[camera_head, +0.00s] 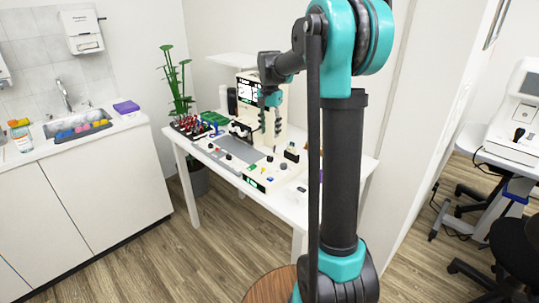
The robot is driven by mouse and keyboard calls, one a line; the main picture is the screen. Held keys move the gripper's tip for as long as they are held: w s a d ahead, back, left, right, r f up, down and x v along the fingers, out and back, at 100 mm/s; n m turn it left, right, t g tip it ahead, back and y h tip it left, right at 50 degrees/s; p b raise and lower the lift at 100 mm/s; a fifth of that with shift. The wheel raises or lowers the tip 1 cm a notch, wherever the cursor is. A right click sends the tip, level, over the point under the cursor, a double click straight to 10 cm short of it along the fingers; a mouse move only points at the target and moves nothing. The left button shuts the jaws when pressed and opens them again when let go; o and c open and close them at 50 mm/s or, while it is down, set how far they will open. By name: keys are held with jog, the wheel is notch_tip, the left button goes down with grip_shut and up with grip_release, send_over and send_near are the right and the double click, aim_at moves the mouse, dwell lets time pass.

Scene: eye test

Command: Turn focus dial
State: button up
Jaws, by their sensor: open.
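A white eye-test machine (250,84) with a lit screen stands on a white table. Low control panels with several small knobs (283,166) and buttons lie at its front. I cannot tell which knob is the focus dial. My gripper (270,128) is open, with its dark fingers pointing down in front of the machine. It looks to be above the panels, apart from the knobs. It seems empty. My own arm hides the right part of the table.
A rack of small coloured items (190,126) stands at the table's left end. A plant (177,80) is behind it. A counter with a sink (75,125) is at the left. Another device (515,130) and a dark chair (515,245) are at the right.

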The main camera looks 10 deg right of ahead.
aim_at(270, 157)
notch_tip(270, 157, down, 11)
jog(key=shift+f, duration=0.2)
dwell(0.3)
grip_shut()
